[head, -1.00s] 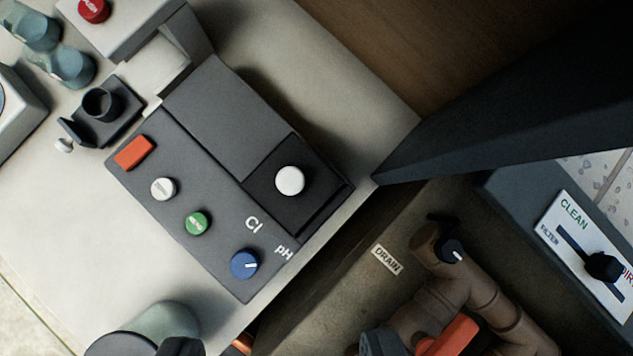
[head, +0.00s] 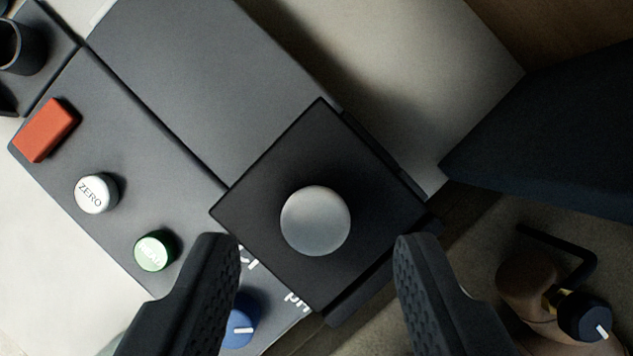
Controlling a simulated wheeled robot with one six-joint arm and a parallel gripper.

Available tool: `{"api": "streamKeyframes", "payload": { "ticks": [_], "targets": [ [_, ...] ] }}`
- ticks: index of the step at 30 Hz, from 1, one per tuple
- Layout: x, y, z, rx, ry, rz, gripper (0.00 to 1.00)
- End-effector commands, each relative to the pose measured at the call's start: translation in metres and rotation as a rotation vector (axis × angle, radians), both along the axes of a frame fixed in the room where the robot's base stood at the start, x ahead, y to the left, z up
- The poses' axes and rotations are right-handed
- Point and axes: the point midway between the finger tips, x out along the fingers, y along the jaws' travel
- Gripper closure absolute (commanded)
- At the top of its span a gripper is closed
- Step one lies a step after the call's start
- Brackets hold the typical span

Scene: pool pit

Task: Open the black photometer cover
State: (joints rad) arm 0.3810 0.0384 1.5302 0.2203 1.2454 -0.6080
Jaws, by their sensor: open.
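The black photometer cover (head: 265,208) is a square dark lid on the right end of the grey photometer (head: 205,75). It looks shut. A round grey knob (head: 315,221) stands on its middle. My gripper (head: 316,248) is open, with one finger on each side of the knob in the picture and nothing between the fingertips that it grips. Whether the fingers are down at the knob's height I cannot tell. The left finger partly hides the blue dial (head: 241,322) and the Cl label.
An orange-red switch (head: 45,130), a white ZERO button (head: 95,193) and a green button (head: 154,250) line the photometer's panel. A dark slanted panel (head: 560,135) stands close at the right. Brown pipework with a black knob (head: 585,317) is at lower right.

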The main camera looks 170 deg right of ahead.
Motion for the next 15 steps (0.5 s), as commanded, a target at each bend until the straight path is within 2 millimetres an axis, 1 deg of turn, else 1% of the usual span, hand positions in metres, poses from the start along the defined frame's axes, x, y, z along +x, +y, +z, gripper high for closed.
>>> {"api": "streamKeyframes", "payload": {
  "ticks": [1, 6, 15],
  "targets": [
    [0.002, 0.001, -0.006, 0.001, 0.001, 0.000, 0.55],
    [0.006, 0.002, -0.015, 0.000, 0.000, 0.000, 0.55],
    [0.007, 0.002, -0.018, 0.000, 0.000, 0.000, 0.55]
  ]
}}
